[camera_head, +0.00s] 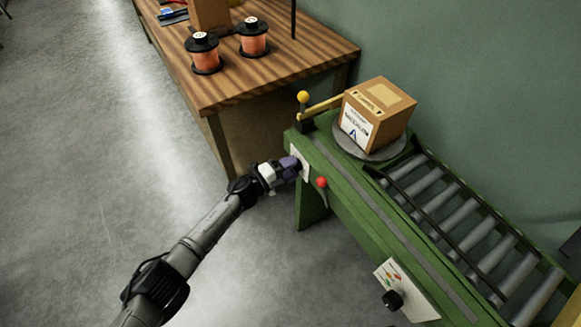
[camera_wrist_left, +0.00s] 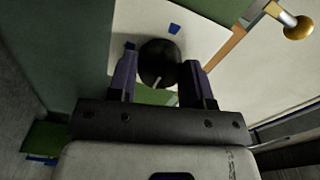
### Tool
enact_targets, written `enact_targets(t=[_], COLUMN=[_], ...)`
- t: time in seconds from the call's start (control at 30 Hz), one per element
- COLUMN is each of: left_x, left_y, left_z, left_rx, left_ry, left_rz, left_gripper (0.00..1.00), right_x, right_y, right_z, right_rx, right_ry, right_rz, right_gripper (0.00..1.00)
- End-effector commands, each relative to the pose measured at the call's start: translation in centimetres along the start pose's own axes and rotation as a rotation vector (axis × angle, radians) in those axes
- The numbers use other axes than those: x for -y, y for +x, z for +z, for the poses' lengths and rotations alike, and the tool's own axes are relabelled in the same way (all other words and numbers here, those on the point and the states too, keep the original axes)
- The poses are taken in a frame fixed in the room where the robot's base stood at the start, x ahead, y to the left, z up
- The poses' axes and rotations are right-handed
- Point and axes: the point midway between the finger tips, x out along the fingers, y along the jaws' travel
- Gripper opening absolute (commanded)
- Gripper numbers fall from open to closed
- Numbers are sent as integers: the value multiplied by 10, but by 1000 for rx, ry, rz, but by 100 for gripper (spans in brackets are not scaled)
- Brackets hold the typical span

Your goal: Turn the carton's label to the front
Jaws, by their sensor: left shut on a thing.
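The brown carton (camera_head: 392,103) stands upright on a round grey turntable (camera_head: 346,147) at the near end of the green conveyor. Its white label (camera_head: 355,126) is on the side facing me and slightly left, with a dark letter and print. A strip of tape and a paler patch show on top. My left gripper (camera_head: 293,166) is at a white plate on the conveyor's end. In the left wrist view its purple fingers are closed around a black round knob (camera_wrist_left: 158,62) with a white pointer line. My right gripper is not in view.
A yellow-ball lever (camera_head: 303,97) and a red-ball lever (camera_head: 321,182) flank the plate. Another black knob (camera_head: 392,300) sits on a panel with coloured arrows. Rollers (camera_head: 460,218) extend right. A wooden table (camera_head: 262,78) behind holds two copper spools. Floor at left is clear.

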Motion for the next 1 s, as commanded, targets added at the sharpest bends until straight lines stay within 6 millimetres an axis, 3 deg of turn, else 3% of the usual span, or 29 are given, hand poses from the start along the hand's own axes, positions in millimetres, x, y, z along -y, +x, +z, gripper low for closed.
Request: enact_targets(t=[0.3, 0.33, 0.6, 0.87, 1.0], left_x=[0, 0, 0, 0, 2], left_y=[0, 0, 0, -2, -14], left_z=[0, 0, 0, 0, 0], left_rx=[0, 0, 0, 0, 1], left_ry=[-1, -1, 0, 0, 0], left_rz=[0, 0, 0, 0, 1], left_gripper=[22, 47, 72, 72, 72], right_x=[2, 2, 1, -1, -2], right_y=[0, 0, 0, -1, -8], right_z=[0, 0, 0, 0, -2], right_rx=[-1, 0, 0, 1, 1], right_ry=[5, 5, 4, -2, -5], right_rz=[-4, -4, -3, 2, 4], right_gripper=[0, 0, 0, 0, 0])
